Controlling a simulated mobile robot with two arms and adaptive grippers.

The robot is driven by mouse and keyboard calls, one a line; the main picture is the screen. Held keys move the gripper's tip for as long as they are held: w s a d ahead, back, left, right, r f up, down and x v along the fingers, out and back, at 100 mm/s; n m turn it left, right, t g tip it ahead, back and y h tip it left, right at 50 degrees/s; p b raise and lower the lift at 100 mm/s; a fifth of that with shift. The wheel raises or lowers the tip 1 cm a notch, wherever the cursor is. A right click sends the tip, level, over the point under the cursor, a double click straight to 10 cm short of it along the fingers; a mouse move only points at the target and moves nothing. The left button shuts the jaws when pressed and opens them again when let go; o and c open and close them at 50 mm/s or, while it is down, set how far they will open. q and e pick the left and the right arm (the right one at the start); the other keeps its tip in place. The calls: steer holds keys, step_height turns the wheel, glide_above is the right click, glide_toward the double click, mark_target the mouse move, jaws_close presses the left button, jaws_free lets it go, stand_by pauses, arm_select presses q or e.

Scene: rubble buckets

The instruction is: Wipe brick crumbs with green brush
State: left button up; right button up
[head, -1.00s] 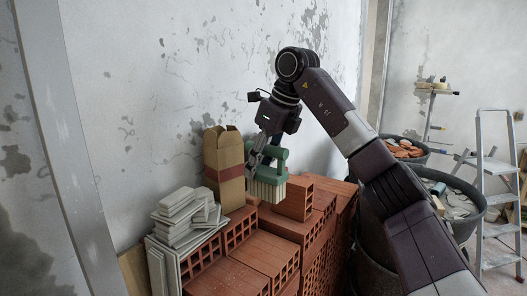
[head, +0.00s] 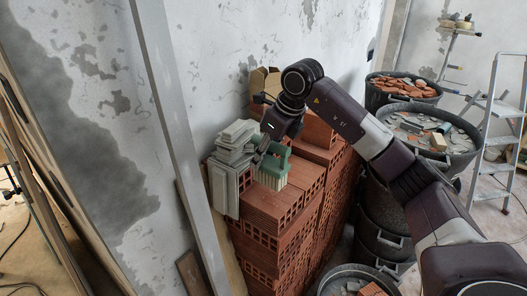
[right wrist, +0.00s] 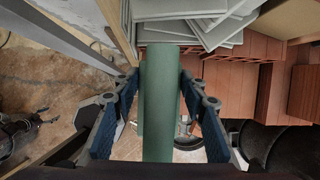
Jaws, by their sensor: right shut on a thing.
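My right gripper (head: 262,148) is shut on the green brush (head: 274,160). Its pale bristles (head: 270,180) point down at the top of the stacked hollow bricks (head: 276,208), beside the pile of grey tiles. I cannot tell whether the bristles touch the brick. In the right wrist view the green handle (right wrist: 160,105) lies between the two blue-padded fingers. No crumbs can be made out on the brick tops. My left gripper is not in view.
Grey tiles (head: 228,170) are stacked at the left end of the bricks. A cardboard bag (head: 262,82) stands behind, by the wall. Black buckets of rubble (head: 432,160) and a stepladder (head: 490,130) are on the right. A metal post (head: 172,110) stands left of the bricks.

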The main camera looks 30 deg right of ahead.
mark_target(264, 177)
steer(key=shift+d, duration=0.15)
step_height(264, 177, down, 8)
steer(key=b, duration=0.5)
steer(key=shift+r+b, duration=0.2)
steer(key=shift+b, duration=0.15)
steer(key=w+d, duration=0.1)
steer(key=d, duration=0.1)
steer(key=d+p, duration=0.1)
steer(key=d, duration=0.1)
steer(key=w+d+r+p, duration=0.1)
steer(key=d, duration=0.1)
steer(key=shift+w, duration=0.3)
steer(key=shift+w+d, duration=0.35)
steer(key=shift+d, duration=0.5)
steer(key=shift+p, duration=0.4)
steer(key=shift+f+b, duration=0.5)
steer(key=shift+f, duration=0.25)
steer(key=shift+s, duration=0.1)
steer(key=shift+o, duration=0.2)
steer(key=shift+s+a+f, duration=0.1)
steer(key=shift+s+a, duration=0.2)
steer(key=shift+a, duration=0.4)
steer(key=shift+s+a+f, duration=0.1)
steer(key=shift+s+a, duration=0.25)
steer(key=shift+a, duration=0.4)
steer(key=shift+s+a, duration=0.3)
steer(key=shift+a, duration=0.4)
